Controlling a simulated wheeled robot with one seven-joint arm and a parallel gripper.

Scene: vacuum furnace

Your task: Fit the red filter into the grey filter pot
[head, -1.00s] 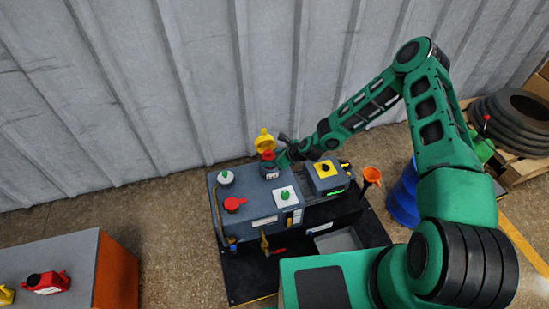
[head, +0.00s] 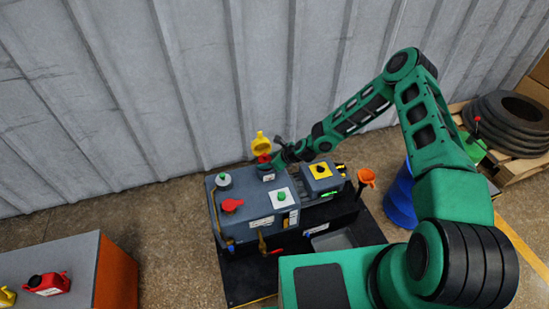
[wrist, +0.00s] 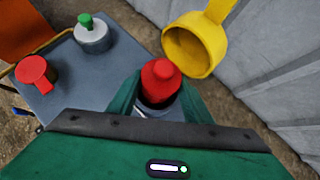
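The red filter (head: 264,158) is at the mouth of the grey filter pot (head: 267,173) on the back of the grey machine. In the wrist view the red filter (wrist: 161,78) stands between the green fingers of my gripper (wrist: 161,92), which meet its two sides. A dark ring and a bit of grey show just below it. I cannot tell how deep it sits in the pot. My gripper (head: 279,160) reaches in from the right. The yellow cup-shaped lid (head: 261,145) stands raised behind the filter, and in the wrist view it (wrist: 196,45) is apart from it.
On the machine are a red knob (head: 232,205), a green-topped cap (head: 223,180), a green button plate (head: 282,197) and a yellow switch box (head: 320,171). An orange funnel (head: 367,177) stands right. The corrugated wall (head: 180,80) is close behind.

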